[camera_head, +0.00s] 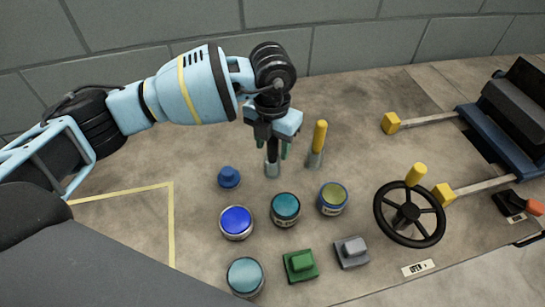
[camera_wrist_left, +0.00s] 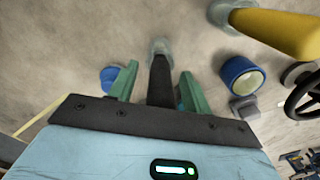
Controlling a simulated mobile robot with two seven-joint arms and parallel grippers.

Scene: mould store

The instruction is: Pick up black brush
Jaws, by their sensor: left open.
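The black brush (camera_wrist_left: 160,82) stands handle-up in a small clear-grey holder (camera_wrist_left: 160,46). In the head view its dark handle (camera_head: 272,152) shows below my left gripper (camera_head: 273,147), above the holder (camera_head: 272,170). My left gripper is open. In the left wrist view, its two green fingers (camera_wrist_left: 159,70) lie on either side of the black handle, with a gap visible on each side. The lower end of the brush is hidden in the holder.
A yellow-handled brush (camera_head: 319,137) stands close on the right in its own holder. Several paint tins, including a bright blue one (camera_head: 236,222), stand in front, with a green block (camera_head: 300,265), a grey block (camera_head: 352,251) and a black handwheel (camera_head: 408,215).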

